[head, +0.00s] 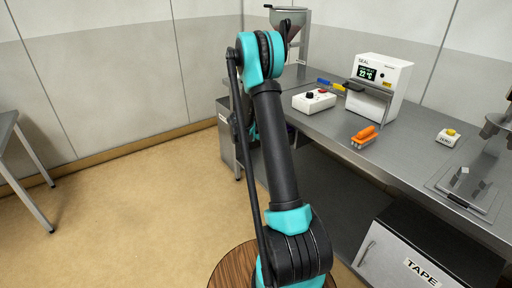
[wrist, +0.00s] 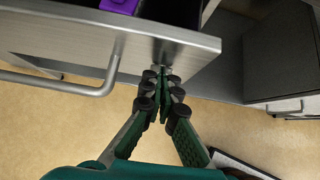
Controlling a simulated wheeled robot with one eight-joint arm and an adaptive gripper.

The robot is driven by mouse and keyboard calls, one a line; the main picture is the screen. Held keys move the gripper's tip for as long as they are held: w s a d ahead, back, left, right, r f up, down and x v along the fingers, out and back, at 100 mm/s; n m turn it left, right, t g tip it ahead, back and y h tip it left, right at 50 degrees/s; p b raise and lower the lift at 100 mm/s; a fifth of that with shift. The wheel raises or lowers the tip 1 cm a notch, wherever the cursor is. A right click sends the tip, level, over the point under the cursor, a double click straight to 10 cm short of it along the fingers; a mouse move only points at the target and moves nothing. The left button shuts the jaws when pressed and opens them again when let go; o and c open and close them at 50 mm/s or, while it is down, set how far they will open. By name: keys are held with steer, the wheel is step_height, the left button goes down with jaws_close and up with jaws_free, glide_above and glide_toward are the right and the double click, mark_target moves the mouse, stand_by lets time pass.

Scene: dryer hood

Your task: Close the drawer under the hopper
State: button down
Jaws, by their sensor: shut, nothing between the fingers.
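In the wrist view the drawer's brushed-metal front (wrist: 75,45) fills the upper left, with a bar handle (wrist: 60,85) on its face. The drawer stands open, and a purple thing (wrist: 118,5) shows inside it. My gripper (wrist: 163,72) is shut and empty. Its fingertips are at the right end of the drawer front, close to its face; I cannot tell whether they touch. In the head view the hopper (head: 289,24) stands on the far end of the bench. My arm hides most of the drawer area there.
A grey cabinet with a handle (wrist: 285,108) stands to the right in the wrist view. The steel bench (head: 400,147) holds a white sealer (head: 378,85), a control box (head: 314,101) and orange-handled things (head: 364,135). The tan floor at left is clear up to a side table (head: 8,125).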

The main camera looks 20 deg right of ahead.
steer(key=d, duration=0.2)
steer(key=w+d, duration=0.1)
steer(key=d, duration=0.2)
steer(key=w+d, duration=0.1)
steer(key=d, duration=0.1)
steer(key=shift+w+d, duration=0.25)
steer(key=shift+d, duration=0.15)
steer(key=shift+w+d, duration=0.1)
steer(key=shift+d, duration=0.2)
steer(key=shift+r, duration=0.1)
